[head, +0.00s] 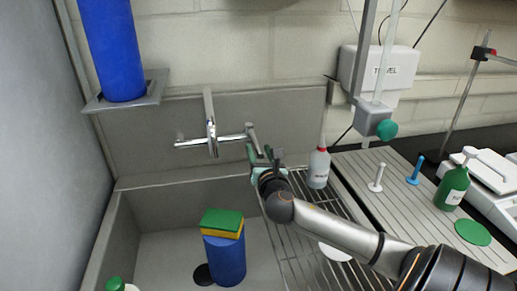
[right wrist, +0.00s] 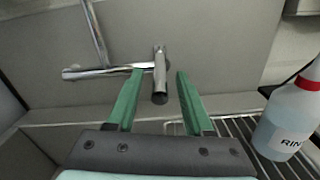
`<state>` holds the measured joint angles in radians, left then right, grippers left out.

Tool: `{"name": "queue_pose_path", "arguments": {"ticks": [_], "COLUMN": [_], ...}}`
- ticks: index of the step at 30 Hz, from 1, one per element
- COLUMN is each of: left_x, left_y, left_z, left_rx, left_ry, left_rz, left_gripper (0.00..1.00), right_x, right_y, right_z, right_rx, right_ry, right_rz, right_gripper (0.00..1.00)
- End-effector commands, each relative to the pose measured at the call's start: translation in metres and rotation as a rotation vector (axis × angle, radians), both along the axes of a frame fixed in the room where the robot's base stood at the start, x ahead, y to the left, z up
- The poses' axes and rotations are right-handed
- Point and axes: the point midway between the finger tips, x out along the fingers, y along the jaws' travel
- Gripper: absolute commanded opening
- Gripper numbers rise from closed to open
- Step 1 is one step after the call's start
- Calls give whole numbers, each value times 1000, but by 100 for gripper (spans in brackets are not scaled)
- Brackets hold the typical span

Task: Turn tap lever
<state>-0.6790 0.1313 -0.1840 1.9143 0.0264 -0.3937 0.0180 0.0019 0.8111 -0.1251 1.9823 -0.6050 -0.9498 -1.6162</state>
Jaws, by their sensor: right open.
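The chrome tap (head: 211,137) is fixed to the grey back panel above the sink, with a horizontal bar and an upright spout. Its lever (right wrist: 160,76) is at the right end of the bar; it also shows in the head view (head: 251,133), just above my gripper. My right gripper (head: 257,152) is open, and its two green fingers (right wrist: 162,98) stand on either side of the lever in the right wrist view. The lever's end appears between the fingertips; I cannot tell whether either finger touches it. My left gripper is not in view.
A rinse bottle (head: 319,168) stands on the drainer rack, right of my gripper. A blue cylinder (head: 226,260) with a green and yellow sponge (head: 222,222) on top stands in the sink. Another blue cylinder (head: 112,50) sits on a wall shelf at upper left.

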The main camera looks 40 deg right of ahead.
Motion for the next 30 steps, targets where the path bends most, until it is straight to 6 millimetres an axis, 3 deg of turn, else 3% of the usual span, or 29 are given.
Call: {"name": "queue_pose_path", "arguments": {"ticks": [12, 26, 30], "left_x": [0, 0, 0], "left_y": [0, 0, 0], "left_z": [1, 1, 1], "left_rx": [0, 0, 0], "left_ry": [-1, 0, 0], "left_rz": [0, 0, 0], "left_gripper": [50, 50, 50], "right_x": [7, 7, 7], "right_y": [-4, -4, -4], "right_z": [0, 0, 0], "right_rx": [1, 0, 0], "right_ry": [-1, 0, 0], "right_rz": [1, 1, 1], "right_gripper": [52, 1, 0]}}
